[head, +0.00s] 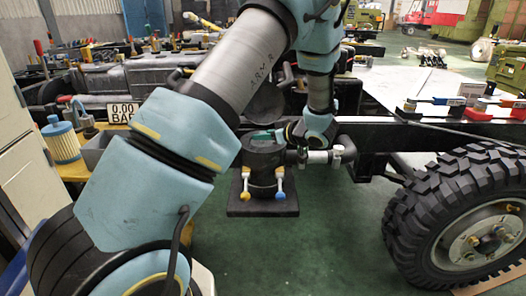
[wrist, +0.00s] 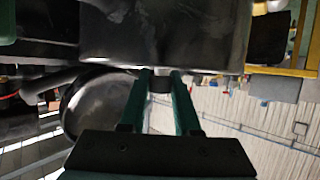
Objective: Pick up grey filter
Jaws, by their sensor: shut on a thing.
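A dark grey cylindrical filter (head: 265,160) on a square base plate shows in the middle of the head view, with two small levers on its front. My gripper (head: 272,136) is at its top, partly hidden by my arm. In the wrist view, the two green fingers of my gripper (wrist: 161,76) are close together around a small dark part. That part is at the edge of a large dark grey body (wrist: 165,35), which looks like the filter. I cannot tell whether the base plate is clear of what is under it.
A black chassis beam runs behind the filter to a large tyre (head: 455,215) at the right. A white panel (head: 425,85) with tools lies at the back right. Green floor is free in front.

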